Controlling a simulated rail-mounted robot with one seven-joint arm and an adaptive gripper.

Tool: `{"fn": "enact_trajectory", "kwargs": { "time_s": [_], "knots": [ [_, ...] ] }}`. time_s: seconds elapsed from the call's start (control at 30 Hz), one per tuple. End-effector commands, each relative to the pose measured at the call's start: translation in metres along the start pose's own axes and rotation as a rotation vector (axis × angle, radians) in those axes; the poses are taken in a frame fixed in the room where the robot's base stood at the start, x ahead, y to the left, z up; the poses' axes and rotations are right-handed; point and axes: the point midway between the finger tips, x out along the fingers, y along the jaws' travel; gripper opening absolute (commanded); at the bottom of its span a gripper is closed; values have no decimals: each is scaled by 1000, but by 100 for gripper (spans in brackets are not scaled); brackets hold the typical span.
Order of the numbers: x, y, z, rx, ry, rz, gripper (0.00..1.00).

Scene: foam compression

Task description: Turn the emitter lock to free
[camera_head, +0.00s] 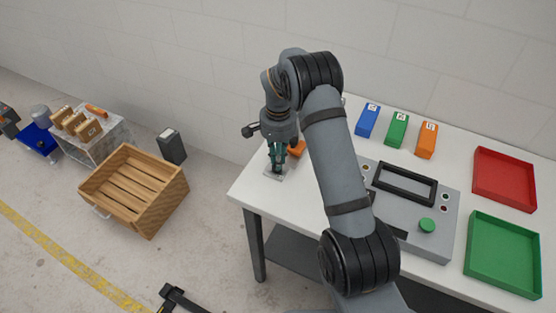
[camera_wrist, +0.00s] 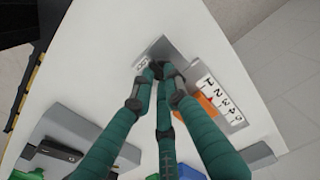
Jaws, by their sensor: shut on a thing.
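My gripper (camera_head: 277,170) points down at the table's left corner, over a small grey plate (camera_head: 273,178). In the wrist view its green fingers (camera_wrist: 160,72) come together over the grey plate (camera_wrist: 178,48), which bears a small label at its left end. The fingers are shut on a small part there, taken to be the emitter lock. The fingertips hide most of that part, so I cannot tell which way it is turned. An orange piece (camera_head: 297,147) sits just right of the gripper. In the wrist view it lies beside a white numbered scale (camera_wrist: 220,103).
Blue, green and orange blocks (camera_head: 397,130) stand along the back of the white table (camera_head: 343,135). A grey panel (camera_head: 408,207) with a black frame and green button lies right of my arm. Red (camera_head: 504,181) and green (camera_head: 503,257) trays lie farther right.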

Motion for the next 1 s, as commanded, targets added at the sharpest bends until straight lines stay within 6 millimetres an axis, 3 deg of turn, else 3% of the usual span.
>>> {"fn": "enact_trajectory", "kwargs": {
  "time_s": [0.6, 0.63, 0.93, 1.0],
  "knots": [
    [0, 0, 0, -39, 1, -1, 0],
    [0, 0, 0, -38, 1, -1, 15],
    [0, 0, 0, -37, 0, -1, 33],
    [0, 0, 0, -37, 0, 0, 33]
  ]
}}
